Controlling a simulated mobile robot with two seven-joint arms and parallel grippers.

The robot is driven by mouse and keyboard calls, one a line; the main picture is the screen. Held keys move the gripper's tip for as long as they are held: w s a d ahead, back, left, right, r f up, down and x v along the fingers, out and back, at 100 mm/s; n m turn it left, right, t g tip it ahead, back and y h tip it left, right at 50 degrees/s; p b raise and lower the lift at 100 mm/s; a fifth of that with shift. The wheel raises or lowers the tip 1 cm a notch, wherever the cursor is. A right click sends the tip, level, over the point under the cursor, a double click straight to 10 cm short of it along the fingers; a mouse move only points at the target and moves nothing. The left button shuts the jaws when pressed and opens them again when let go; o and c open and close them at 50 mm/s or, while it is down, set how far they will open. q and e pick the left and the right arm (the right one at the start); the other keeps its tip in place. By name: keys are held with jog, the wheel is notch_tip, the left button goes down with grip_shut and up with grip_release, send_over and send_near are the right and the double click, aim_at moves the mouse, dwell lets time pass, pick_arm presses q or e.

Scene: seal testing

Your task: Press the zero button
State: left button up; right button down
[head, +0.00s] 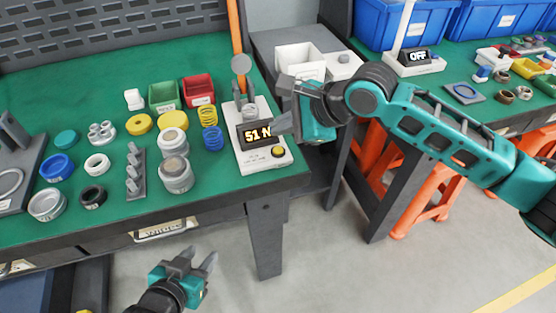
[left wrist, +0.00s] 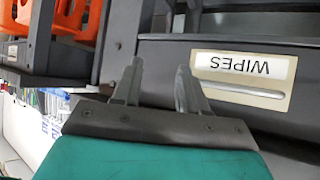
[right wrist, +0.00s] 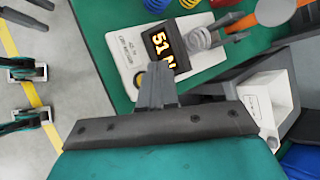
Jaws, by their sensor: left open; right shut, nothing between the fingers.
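The force tester (head: 262,166) is a white device at the right end of the green table, and its display (head: 256,134) reads 51 N. A round yellow button (head: 278,152) sits on its front face below the display. In the right wrist view the button (right wrist: 139,79) is partly hidden behind my fingers. My right gripper (head: 283,122) is shut and empty, beside the display and a little beyond the button; I cannot tell whether it touches the tester. My left gripper (head: 198,261) is open and empty, in front of the table; its wrist view shows a drawer labelled WIPES (left wrist: 240,66).
A white box (head: 298,60) and a scale-like device reading OFF (head: 415,66) are to the right.

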aim_at(282, 152)
jog(key=shift+f, duration=1.3)
pick_arm(q)
jog(key=shift+w+d+r, duration=0.2)
jog(key=shift+w+r, duration=0.2)
jog(key=shift+r, duration=0.15)
jog(key=shift+s+a+f, duration=0.15)
pick_arm(e)
jog(key=shift+f+p, duration=0.3)
jog(key=shift+p, duration=0.4)
pick_arm(q)
jog(key=shift+r, duration=0.6)
pick_arm(e)
jog(key=shift+f, duration=0.15)
